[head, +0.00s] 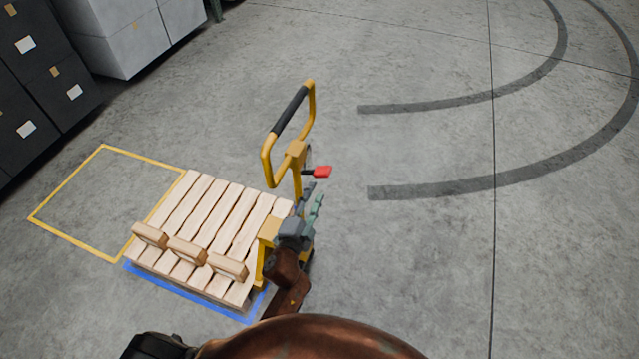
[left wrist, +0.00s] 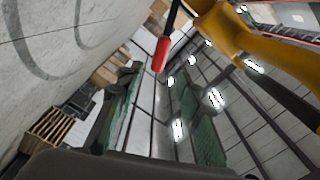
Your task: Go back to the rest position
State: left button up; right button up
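My left gripper (head: 312,202) shows in the head view beside the yellow post of a pallet jack, below its red lever (head: 322,171). In the left wrist view its two green fingers (left wrist: 158,110) stand apart with nothing held between them. The jack's yellow handle (head: 267,163) with a black grip rises behind the gripper in the head view. In the left wrist view the yellow frame (left wrist: 222,32) and red lever (left wrist: 160,54) are close ahead of the fingers. Whether the gripper touches the jack cannot be told. My right gripper is not in view.
A wooden pallet (head: 208,222) lies left of the jack, with several wooden blocks at its near side and a blue line along its front edge. A yellow floor outline (head: 65,178) is farther left. Dark cabinets (head: 45,70) and grey boxes (head: 125,40) stand back left. The right floor is clear.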

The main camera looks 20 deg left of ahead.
pick_arm(q)
jog(key=shift+s, duration=0.85)
jog(key=shift+f, duration=0.1)
jog(key=s+a+f+n+g, duration=0.1)
jog(key=s+f+n+g, duration=0.15)
jog(key=f, duration=1.35)
jog(key=s+a+f+n+g, duration=0.15)
jog(key=s+f+g, duration=0.25)
jog(key=f, duration=1.3)
jog(key=s+a+f+n+g, duration=0.1)
jog(key=s+a+f+g, duration=0.1)
jog(key=s+f, duration=0.65)
jog(key=s+a+f+n+g, duration=0.1)
jog(key=s+a+f+g, duration=0.1)
jog(key=s+f, duration=0.65)
jog(key=s+a+f+n+g, duration=0.2)
jog(key=s+f, duration=0.3)
jog(key=s, duration=0.5)
jog(key=s+a+f+n+g, duration=0.2)
jog(key=s+f, duration=0.3)
jog(key=s, duration=0.6)
jog(key=s+a+f+n+g, duration=0.1)
jog(key=s+f, duration=0.4)
jog(key=s, duration=0.6)
jog(key=shift+a+f+n+g+y, duration=0.3)
jog(key=shift+a+n+g+y, duration=0.1)
jog(key=shift+a+g, duration=0.45)
